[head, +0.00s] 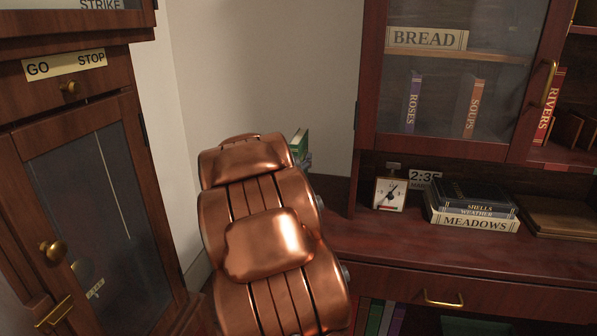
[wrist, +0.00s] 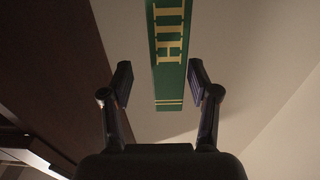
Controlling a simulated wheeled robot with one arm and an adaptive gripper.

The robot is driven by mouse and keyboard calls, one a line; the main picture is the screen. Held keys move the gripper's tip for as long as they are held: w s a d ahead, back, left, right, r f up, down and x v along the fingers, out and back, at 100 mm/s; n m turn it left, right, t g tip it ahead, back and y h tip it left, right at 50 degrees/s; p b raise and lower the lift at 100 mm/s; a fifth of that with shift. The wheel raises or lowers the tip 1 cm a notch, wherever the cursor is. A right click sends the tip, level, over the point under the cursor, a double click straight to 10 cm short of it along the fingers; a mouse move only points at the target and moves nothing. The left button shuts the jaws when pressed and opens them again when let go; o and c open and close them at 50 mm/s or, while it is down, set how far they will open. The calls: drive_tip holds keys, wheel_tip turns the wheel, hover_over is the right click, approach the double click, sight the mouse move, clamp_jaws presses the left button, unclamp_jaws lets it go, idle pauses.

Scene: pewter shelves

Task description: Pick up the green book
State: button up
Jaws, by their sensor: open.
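A green book (wrist: 170,50) with gold lettering shows its spine in the wrist view, reaching down from the top edge. My gripper (wrist: 160,83) is open, with one finger on each side of the book's lower part and a visible gap on both sides. I cannot tell how deep the book sits between the fingers.
A desk (head: 350,232) holds a clock (head: 389,194) and a book stack (head: 473,218) at right. A glass-door cabinet (head: 366,130) stands above it. Another cabinet (head: 22,150) is close at left. More books, one green (head: 375,318), stand below the desk.

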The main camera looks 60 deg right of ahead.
drive_tip(key=shift+w+d+f+b, duration=0.15)
drive_tip(key=shift+w+d, duration=0.1)
drive_tip(key=shift+d, duration=0.2)
drive_tip(key=shift+w+d+f+b, duration=0.15)
drive_tip(key=shift+w+d, duration=0.1)
drive_tip(key=shift+d, duration=0.15)
drive_tip(key=shift+w+b+x, duration=0.25)
drive_tip(key=shift+b+x, duration=0.15)
drive_tip(key=shift+x, duration=1.5)
drive_tip(key=shift+a+r, duration=0.1)
drive_tip(key=shift+r, duration=0.05)
clamp_jaws()
